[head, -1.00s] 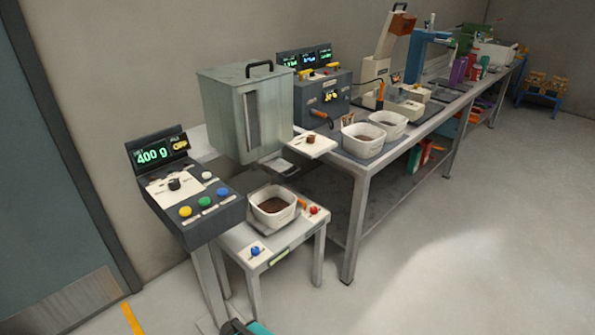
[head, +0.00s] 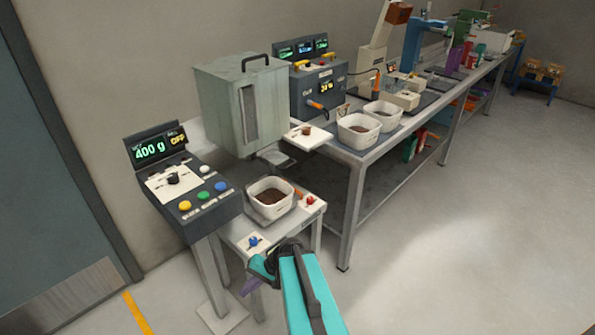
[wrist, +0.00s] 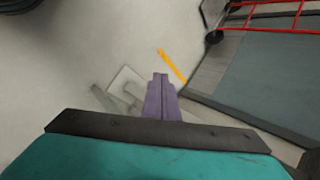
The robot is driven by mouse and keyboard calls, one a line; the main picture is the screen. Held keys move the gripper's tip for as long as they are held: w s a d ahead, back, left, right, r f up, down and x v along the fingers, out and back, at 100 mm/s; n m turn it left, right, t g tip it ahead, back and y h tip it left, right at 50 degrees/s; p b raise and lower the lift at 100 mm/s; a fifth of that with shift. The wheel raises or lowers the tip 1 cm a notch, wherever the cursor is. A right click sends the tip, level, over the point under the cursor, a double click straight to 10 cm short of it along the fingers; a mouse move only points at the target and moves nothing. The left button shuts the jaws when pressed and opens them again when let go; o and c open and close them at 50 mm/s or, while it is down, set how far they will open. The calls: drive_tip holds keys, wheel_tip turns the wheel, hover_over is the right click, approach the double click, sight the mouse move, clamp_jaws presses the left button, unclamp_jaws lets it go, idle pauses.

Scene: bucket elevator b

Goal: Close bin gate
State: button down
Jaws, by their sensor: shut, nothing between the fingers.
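The bin (head: 221,104) is a grey-green metal box with a black top handle and a dark slot in its front. A metal spout or flap (head: 277,158) shows under it; I cannot tell the gate's position. A white plate with a brown knob (head: 306,131) sits at its lower right. A white tub (head: 271,209) holding brown material stands below on a small table. My gripper (head: 250,288) is shut and empty, in front of that table and apart from it. Its purple fingers also show together in the wrist view (wrist: 161,78), over the floor.
A control console (head: 184,185) at left shows 400 g and has yellow, green, blue and white buttons. The small table carries a blue knob (head: 253,241) and a red knob (head: 310,200). A long workbench (head: 352,180) runs back right. The floor at right is clear.

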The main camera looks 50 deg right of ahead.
drive_tip(key=w+d+r+m+t+h+p, duration=0.2)
drive_tip(key=d+r+m+t, duration=0.3)
drive_tip(key=d+r, duration=1.2)
drive_tip(key=s+d+r+m+t+h, duration=0.1)
drive_tip(key=s+d+r+t+h, duration=0.1)
drive_tip(key=d+r, duration=0.5)
drive_tip(key=s+d+r+m+t+h+p, duration=0.1)
drive_tip(key=s+d+r+t+h, duration=0.1)
drive_tip(key=s+d+r, duration=0.3)
drive_tip(key=d+r+t, duration=0.1)
drive_tip(key=d+r, duration=0.1)
drive_tip(key=d, duration=0.2)
drive_tip(key=shift+r+m+t+h, duration=0.3)
drive_tip(key=shift+r+m+t, duration=0.1)
drive_tip(key=shift+w+d+f+b, duration=0.15)
drive_tip(key=shift+w+f+b, duration=0.2)
drive_tip(key=shift+b, duration=0.95)
drive_tip(key=b+x, duration=0.1)
drive_tip(key=b, duration=0.4)
drive_tip(key=shift+w, duration=0.3)
drive_tip(key=p+x, duration=0.2)
drive_tip(key=x, duration=0.9)
drive_tip(key=shift+w, duration=0.3)
